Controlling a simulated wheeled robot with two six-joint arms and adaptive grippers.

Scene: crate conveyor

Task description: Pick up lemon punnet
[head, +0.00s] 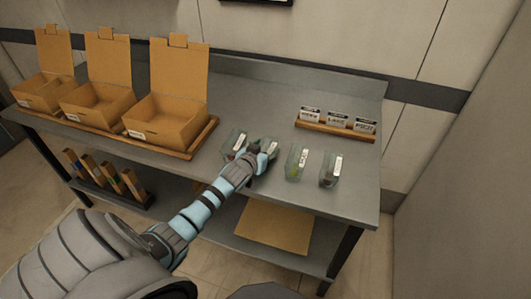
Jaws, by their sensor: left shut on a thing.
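Several small clear punnets stand in a row on the grey steel table (255,85). One punnet (234,141) is just left of my left gripper, and two more punnets (297,162) and (331,170) stand to its right. My left gripper (266,154) reaches in from the lower left and is shut on a punnet (270,146) in the row, partly hidden by the gripper. The contents are too small to tell which punnet holds lemons. My right gripper is not in view.
Three open cardboard boxes (165,121) stand in a wooden tray (175,153) at the left of the table. A wooden holder (335,132) with three label cards is at the back right. Below, a shelf holds a flat cardboard piece (273,222) and upright cartons (104,175).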

